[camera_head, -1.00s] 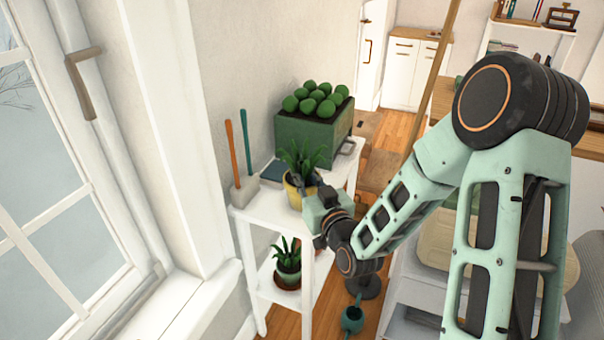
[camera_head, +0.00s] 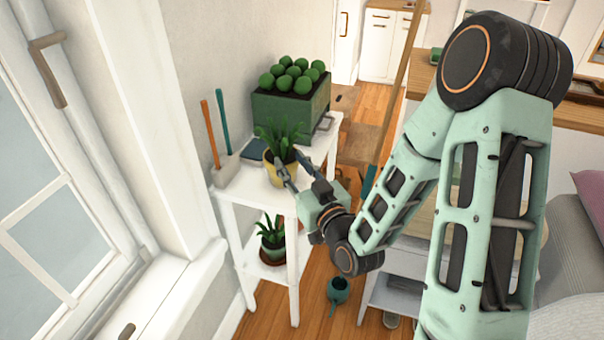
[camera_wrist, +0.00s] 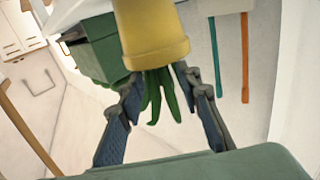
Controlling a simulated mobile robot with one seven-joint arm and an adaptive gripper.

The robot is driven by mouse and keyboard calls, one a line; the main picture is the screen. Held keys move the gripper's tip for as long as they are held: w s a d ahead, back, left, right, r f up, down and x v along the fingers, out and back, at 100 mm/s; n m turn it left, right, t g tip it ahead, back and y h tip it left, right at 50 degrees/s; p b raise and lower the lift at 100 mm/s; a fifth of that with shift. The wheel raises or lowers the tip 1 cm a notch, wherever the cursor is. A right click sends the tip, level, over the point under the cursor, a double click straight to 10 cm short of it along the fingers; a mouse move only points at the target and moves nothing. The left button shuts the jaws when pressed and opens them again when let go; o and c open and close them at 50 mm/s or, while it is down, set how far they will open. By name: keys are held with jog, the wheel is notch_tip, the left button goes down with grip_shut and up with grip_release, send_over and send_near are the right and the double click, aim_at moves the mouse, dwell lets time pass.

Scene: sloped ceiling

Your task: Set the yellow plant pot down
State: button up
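The yellow plant pot (camera_head: 271,171) with a spiky green plant stands upright on the top of the white side table (camera_head: 247,196), near its front edge. My gripper (camera_head: 289,159) is at the pot's right front side with its two fingers spread apart. In the wrist view the yellow pot (camera_wrist: 152,35) shows upside down at the top, its leaves hanging between the fingers in the picture. The open fingertips (camera_wrist: 160,76) are near the pot's rim, and no firm hold shows. Whether a fingertip still touches the pot cannot be told.
A green planter (camera_head: 291,106) with round green plants stands behind the pot. Orange and teal handled tools (camera_head: 221,140) lean at the left by the wall. Another potted plant (camera_head: 271,240) sits on the lower shelf. A teal watering can (camera_head: 338,290) is on the floor.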

jog(key=shift+r+p, duration=0.25)
jog(key=shift+p, duration=0.25)
jog(key=s+p, duration=0.1)
jog(key=p, duration=0.3)
jog(key=shift+d, duration=0.3)
jog(key=p+v, duration=0.2)
jog(key=v, duration=0.1)
jog(key=p+v, duration=0.1)
jog(key=p, duration=0.1)
jog(key=shift+s+f, duration=0.3)
jog(key=shift+s, duration=0.05)
